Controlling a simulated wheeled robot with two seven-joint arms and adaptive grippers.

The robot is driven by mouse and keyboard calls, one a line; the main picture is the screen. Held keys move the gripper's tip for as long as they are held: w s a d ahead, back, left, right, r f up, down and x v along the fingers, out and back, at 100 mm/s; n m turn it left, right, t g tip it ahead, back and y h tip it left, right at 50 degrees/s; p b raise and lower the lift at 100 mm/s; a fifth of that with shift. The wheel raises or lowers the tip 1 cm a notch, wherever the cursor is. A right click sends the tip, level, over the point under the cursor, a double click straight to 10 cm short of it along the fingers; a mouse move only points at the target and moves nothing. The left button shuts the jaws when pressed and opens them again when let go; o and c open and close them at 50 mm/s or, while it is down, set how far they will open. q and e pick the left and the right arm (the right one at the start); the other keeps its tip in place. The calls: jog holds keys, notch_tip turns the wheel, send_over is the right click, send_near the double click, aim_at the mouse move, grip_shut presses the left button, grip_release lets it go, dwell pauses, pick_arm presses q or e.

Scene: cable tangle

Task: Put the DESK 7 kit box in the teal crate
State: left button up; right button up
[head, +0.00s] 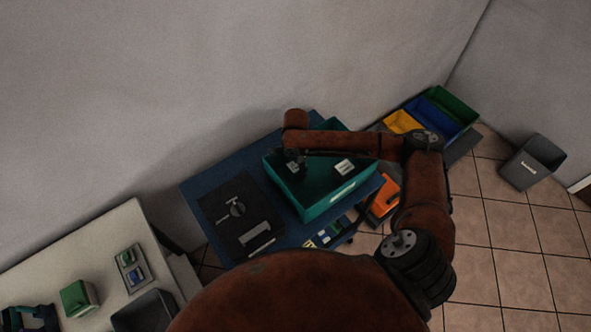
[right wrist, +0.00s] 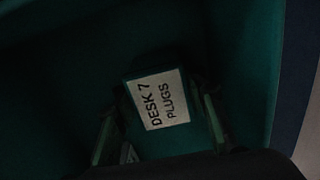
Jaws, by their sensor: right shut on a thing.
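The DESK 7 kit box (right wrist: 157,99) is dark teal with a white label reading "DESK 7 PLUGS". My right gripper (right wrist: 160,118) is shut on it, one finger on each side. In the head view the right gripper (head: 295,158) is over the left part of the teal crate (head: 311,209), with the held box's pale label (head: 292,168) just below it. The crate stands on a blue table. In the right wrist view, teal crate surfaces surround the box; I cannot tell whether the box touches the crate floor. My left gripper is not in view.
Another box with a white label (head: 344,167) is in the crate's right part. A black mat (head: 237,214) with grey items lies left of the crate. An orange item (head: 385,197) and colored bins (head: 440,108) are to the right. A grey bin (head: 532,162) stands on the floor.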

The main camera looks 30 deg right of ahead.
jog(key=o, duration=1.2)
jog(key=shift+r, duration=0.25)
notch_tip(320, 180, up, 12)
jog(key=shift+f+p, duration=0.1)
jog(key=shift+p, duration=1.1)
